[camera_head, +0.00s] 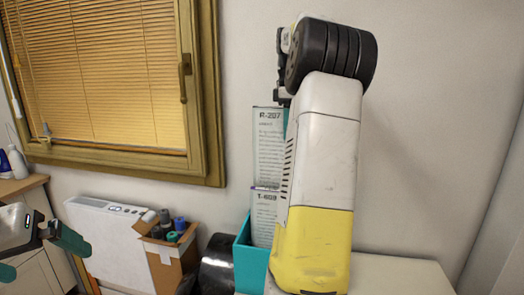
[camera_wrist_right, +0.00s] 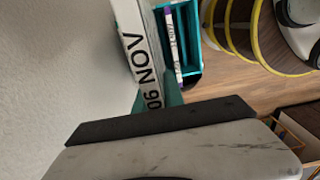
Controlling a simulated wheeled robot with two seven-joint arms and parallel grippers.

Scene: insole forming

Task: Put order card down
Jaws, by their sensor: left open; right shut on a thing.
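A white order card marked R-207 (camera_head: 268,145) stands upright against the wall side in the head view. In the right wrist view the held card (camera_wrist_right: 146,60) shows "06 NOV" along its face. My right gripper (camera_wrist_right: 150,88) is shut on it, with teal fingers beside the card. In the head view my right arm hides most of that gripper. Below the card is a teal holder (camera_head: 250,262) with another card (camera_head: 264,215) in it. The holder also shows in the right wrist view (camera_wrist_right: 194,58). My left gripper (camera_head: 42,252) is open and empty at the lower left.
A cardboard box (camera_head: 165,262) with several rolls stands left of the holder, near a white panel unit (camera_head: 105,240). A pale cabinet top (camera_head: 400,272) lies to the right, mostly bare. The wall is close behind.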

